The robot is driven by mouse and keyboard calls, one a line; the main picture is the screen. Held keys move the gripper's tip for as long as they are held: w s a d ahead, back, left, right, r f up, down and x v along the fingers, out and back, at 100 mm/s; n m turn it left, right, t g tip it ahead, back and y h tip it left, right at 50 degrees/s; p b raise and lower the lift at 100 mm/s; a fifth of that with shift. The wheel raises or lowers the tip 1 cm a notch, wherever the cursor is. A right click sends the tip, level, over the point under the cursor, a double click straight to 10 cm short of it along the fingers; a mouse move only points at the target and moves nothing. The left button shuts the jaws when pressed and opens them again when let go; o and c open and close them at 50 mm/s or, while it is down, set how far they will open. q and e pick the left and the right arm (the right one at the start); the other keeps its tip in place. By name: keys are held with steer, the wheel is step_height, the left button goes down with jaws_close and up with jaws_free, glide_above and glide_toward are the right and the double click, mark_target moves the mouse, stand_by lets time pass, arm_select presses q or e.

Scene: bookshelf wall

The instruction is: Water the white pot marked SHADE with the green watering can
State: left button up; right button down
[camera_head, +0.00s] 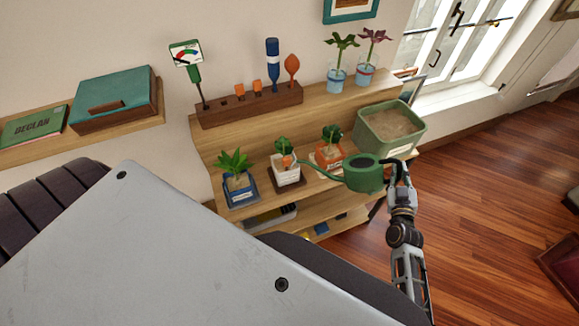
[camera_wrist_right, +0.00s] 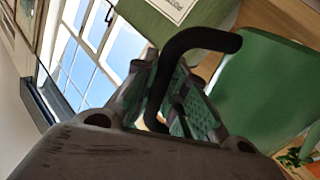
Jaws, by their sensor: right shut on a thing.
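The green watering can (camera_head: 362,174) is in the air in front of the plant shelf, its body to the right of the pots. The pot's label is too small to read. My right gripper (camera_head: 394,173) is shut on the can's dark handle. The right wrist view shows the handle (camera_wrist_right: 203,40) between the fingers (camera_wrist_right: 176,98) and the can's green body (camera_wrist_right: 262,88). My left gripper is not in view.
A blue pot (camera_head: 240,194) stands left of the white pot, an orange pot (camera_head: 329,157) right of it. A green planter (camera_head: 391,142) of soil stands behind the can. A wooden tool rack (camera_head: 250,106) and two light-blue pots are on the upper shelf. Open floor lies right.

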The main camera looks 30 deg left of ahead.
steer(key=shift+r+p, duration=0.65)
steer(key=shift+p, duration=0.2)
stand_by(1.5)
steer(key=shift+f, duration=0.1)
stand_by(0.4)
steer(key=shift+a+f+m+b, duration=0.1)
steer(key=shift+f+m+b, duration=0.55)
steer(key=shift+f+b, duration=0.85)
steer(key=shift+f+m+b, duration=0.65)
steer(key=shift+f+b, duration=0.45)
steer(key=shift+f, duration=0.7)
steer(key=shift+r, duration=0.1)
steer(key=w+d+r+p, duration=0.2)
steer(key=d+r, duration=0.2)
steer(key=d, duration=0.3)
steer(key=shift+w+d, duration=0.2)
steer(key=shift+w, duration=0.1)
